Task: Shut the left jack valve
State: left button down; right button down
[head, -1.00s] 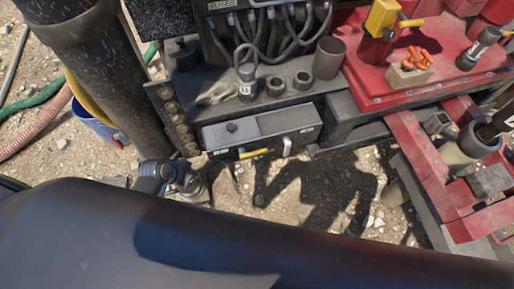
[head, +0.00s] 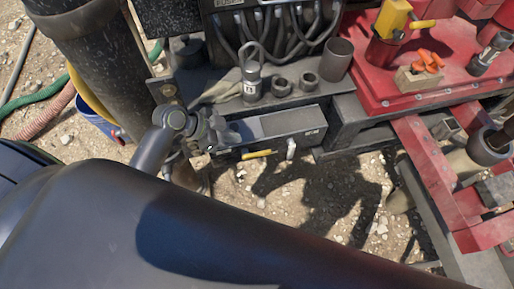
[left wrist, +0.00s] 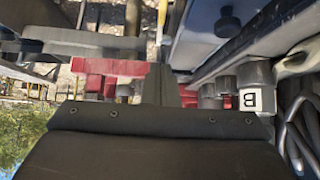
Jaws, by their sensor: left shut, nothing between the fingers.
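A grey valve box (head: 300,122) is at the middle of the head view. On its front are a yellow lever (head: 257,154), lying sideways, and a white lever (head: 291,148), hanging down. I cannot tell which one is the left jack valve. My left gripper (head: 228,134) is shut and empty at the box's left end, left of and above the yellow lever, and it covers that end of the box. In the left wrist view, the shut fingers (left wrist: 160,84) point up the picture, and the box's black knob (left wrist: 228,22) shows beyond them. My right gripper is out of view.
A ledge behind the box holds a labelled cylinder (head: 250,82), short sockets and a grey cup (head: 336,60). A red deck (head: 440,85) is at right. A thick dark post (head: 95,70) and a blue bucket (head: 95,120) stand left. Gravel below the box is open.

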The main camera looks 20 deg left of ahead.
pick_arm(q)
send_over(265, 152)
jog(key=s+a, duration=0.2)
jog(key=a, duration=0.1)
notch_tip(265, 152, down, 6)
jog(key=shift+w+d+f+p, duration=0.1)
jog(key=shift+f+p, duration=0.15)
jog(key=shift+p, duration=0.15)
jog(key=f, duration=0.3)
jog(key=shift+w+d, duration=0.15)
jog(key=shift+d, duration=0.05)
jog(key=shift+f, duration=0.75)
